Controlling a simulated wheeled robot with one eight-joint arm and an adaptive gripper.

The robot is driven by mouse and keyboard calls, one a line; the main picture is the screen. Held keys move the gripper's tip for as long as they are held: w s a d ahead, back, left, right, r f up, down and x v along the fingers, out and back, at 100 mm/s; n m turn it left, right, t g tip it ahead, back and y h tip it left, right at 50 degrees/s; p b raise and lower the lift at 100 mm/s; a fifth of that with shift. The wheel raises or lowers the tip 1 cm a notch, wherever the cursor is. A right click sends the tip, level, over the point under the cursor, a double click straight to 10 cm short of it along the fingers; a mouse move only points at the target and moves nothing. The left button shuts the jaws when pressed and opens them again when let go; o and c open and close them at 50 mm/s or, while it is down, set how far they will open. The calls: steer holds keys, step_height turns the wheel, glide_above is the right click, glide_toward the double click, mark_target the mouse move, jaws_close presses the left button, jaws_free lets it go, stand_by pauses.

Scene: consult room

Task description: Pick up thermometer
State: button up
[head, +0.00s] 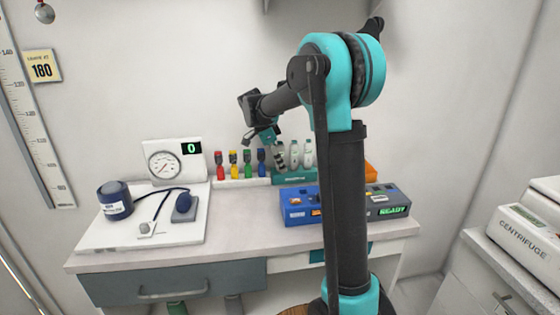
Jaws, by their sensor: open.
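Several small upright white-and-grey devices stand in a teal holder (293,176) at the back of the desk; they look like thermometers (308,154), but the holder's label is too small to read. My gripper (266,150) is open above and in front of the holder's left end, close to the leftmost device. A dark finger overlaps that device, so I cannot tell whether they touch. Nothing shows held in the gripper.
A blue box (303,212) and grey READY unit (388,204) sit in front. A blood-pressure set (115,200) lies on a white tray (100,240) at left. Bare desk (240,230) lies between.

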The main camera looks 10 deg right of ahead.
jaws_close()
steer(key=shift+r, duration=0.1)
stand_by(0.4)
step_height(320, 180, up, 25)
stand_by(1.4)
steer(key=shift+f, duration=0.2)
